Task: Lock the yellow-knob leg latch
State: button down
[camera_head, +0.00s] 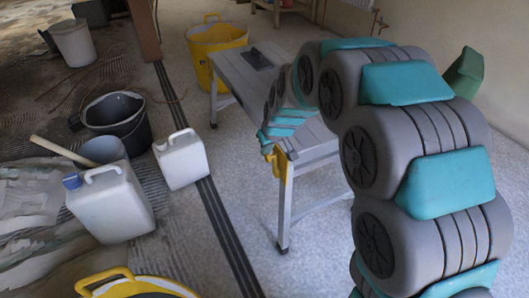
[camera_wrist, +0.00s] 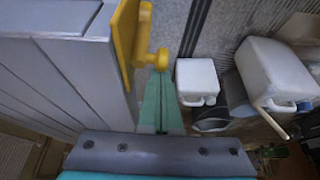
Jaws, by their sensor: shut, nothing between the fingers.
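A grey bench (camera_head: 235,75) stands on legs in the middle of the head view. A yellow latch (camera_head: 282,165) sits at its near end, by the top of a leg. In the wrist view the bench top (camera_wrist: 60,70) fills the left side, with the yellow latch plate (camera_wrist: 125,40) along its edge. The yellow knob (camera_wrist: 158,60) sticks out to the right of the plate. My gripper (camera_wrist: 159,78) is shut and empty, its teal fingers pointing at the knob. The tips overlap the knob's lower edge in the picture; I cannot tell whether they touch.
White jugs (camera_head: 110,205) (camera_head: 181,160), a dark bucket (camera_head: 115,112) and a yellow bucket (camera_head: 205,45) stand on the floor. Another yellow-rimmed container (camera_head: 135,287) is at the bottom edge. A dark flat item (camera_head: 257,58) lies on the bench. Floor between jugs and bench is clear.

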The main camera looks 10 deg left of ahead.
jog(key=shift+s+d+t+y+b, duration=0.45)
jog(key=shift+s+t+b, duration=0.15)
jog(key=shift+b, duration=0.2)
jog(key=shift+s+d+r+b, duration=0.1)
jog(key=shift+s+d+b, duration=0.65)
jog(key=shift+s, duration=0.2)
jog(key=shift+s+d+f, duration=0.2)
jog(key=shift+s+d, duration=0.1)
jog(key=shift+s, duration=0.15)
jog(key=shift+s+d+f, duration=0.1)
jog(key=shift+s+f, duration=0.1)
jog(key=shift+s, duration=0.1)
send_near(270, 159)
jog(key=shift+s+d+r, duration=0.2)
jog(key=shift+s+d, duration=0.15)
jog(key=shift+s, duration=0.2)
